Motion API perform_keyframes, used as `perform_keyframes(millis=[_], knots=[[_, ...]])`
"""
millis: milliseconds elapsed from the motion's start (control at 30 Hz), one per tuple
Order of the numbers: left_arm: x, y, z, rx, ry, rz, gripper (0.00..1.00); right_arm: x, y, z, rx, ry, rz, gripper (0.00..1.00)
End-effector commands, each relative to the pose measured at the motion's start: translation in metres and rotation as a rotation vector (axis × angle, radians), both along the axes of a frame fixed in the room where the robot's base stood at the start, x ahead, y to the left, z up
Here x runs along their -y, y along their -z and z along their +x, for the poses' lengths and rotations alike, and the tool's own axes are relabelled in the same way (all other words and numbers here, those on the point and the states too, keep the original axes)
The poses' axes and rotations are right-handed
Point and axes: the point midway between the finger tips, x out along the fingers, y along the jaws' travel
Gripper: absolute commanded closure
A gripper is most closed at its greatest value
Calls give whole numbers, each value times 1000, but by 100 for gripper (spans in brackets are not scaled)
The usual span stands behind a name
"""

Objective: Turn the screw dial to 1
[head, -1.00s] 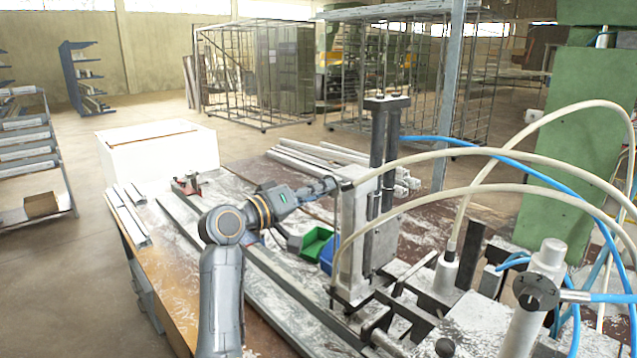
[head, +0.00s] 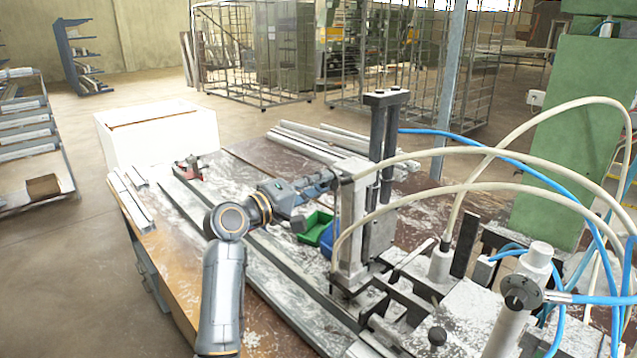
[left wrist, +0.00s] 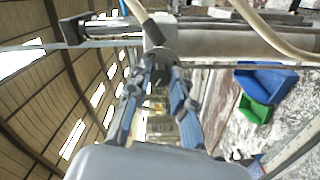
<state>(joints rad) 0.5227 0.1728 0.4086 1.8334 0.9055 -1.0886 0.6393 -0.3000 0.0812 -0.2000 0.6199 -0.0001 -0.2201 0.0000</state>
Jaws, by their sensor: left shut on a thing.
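The screw dial (left wrist: 161,57), a dark grey round knob on the side of the clamp, shows at the fingertips in the left wrist view. My left gripper (left wrist: 160,70) is shut on it, one finger on each side. In the head view my left gripper (head: 331,179) reaches the upper left side of the upright clamp block (head: 351,225). The dial is mostly hidden there, and its marks are too small to read. My right gripper is not in view.
A pale hose curves close to the clamp block. Long metal profiles (head: 290,275) lie along the bench. A white box (head: 160,145) stands behind the bench.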

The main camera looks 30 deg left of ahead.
Motion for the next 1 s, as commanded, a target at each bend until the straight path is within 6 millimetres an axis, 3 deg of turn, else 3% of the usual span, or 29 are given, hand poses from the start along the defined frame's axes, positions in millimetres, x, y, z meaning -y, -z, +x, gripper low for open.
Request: perform_keyframes(millis=[267,300,400,767,1000], knots=[[-1,0,0,1,-2,-1,100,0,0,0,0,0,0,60],[-1,0,0,1,-2,-1,73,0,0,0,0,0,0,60],[0,0,0,1,-1,-1,54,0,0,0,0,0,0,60],[-2,0,-3,1,-1,1,54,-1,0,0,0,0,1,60],[-15,1,-40,0,-3,4,54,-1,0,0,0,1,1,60]])
